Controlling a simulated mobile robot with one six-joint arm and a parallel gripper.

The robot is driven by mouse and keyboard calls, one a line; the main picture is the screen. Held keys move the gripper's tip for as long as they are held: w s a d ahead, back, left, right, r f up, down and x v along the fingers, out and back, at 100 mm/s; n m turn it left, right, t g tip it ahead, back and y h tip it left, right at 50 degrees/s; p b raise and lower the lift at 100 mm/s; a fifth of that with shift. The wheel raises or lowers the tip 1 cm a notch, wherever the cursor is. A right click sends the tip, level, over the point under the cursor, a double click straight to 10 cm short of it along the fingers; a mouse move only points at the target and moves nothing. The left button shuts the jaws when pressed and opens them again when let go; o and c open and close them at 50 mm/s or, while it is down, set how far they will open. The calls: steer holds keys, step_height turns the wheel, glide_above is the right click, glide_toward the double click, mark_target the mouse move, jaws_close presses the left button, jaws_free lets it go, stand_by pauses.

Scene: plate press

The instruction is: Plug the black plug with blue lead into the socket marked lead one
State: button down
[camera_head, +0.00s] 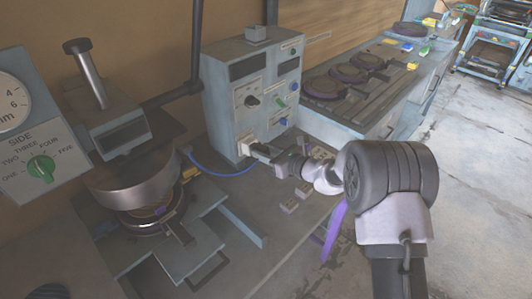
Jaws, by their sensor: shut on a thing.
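The blue lead (222,172) sags from the press on the left up to the gripper. A pale socket plate (244,143) shows low on the box's front, right at the fingertips. Its marking is too small to read, and I cannot tell whether the plug is in it, touching it or just in front of it.
The press (135,175) stands left, with a dial panel (40,155) beside it. Small grey blocks (290,205) lie on the bench below my gripper. A bench with round purple-edged plates (345,74) is behind right. The floor (475,170) at right is clear.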

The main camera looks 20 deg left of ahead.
steer(key=shift+w+a, duration=0.1)
steer(key=shift+a, duration=0.1)
steer(key=c, duration=0.9)
jaws_free()
steer(key=p+v, duration=0.4)
steer(key=v, duration=1.3)
steer(key=s+d+r+n+g+h, duration=0.35)
steer(key=s+r+n, duration=0.55)
steer(key=s+r, duration=0.4)
steer(key=s+d+r+n+t+h, duration=0.1)
steer(key=s+d+n+h, duration=0.1)
steer(key=s+d, duration=0.3)
steer(key=s+d+r+n+t+h, duration=0.1)
steer(key=s+d+n+h, duration=0.2)
steer(key=s+d+n, duration=0.1)
steer(key=s+d+r+n+t+h, duration=0.1)
steer(key=s+d+n+h, duration=0.2)
steer(key=s+d, duration=0.4)
steer(key=shift+d+r+t+h, duration=0.15)
steer(key=shift+d+t+h, duration=0.15)
steer(key=shift+d, duration=0.3)
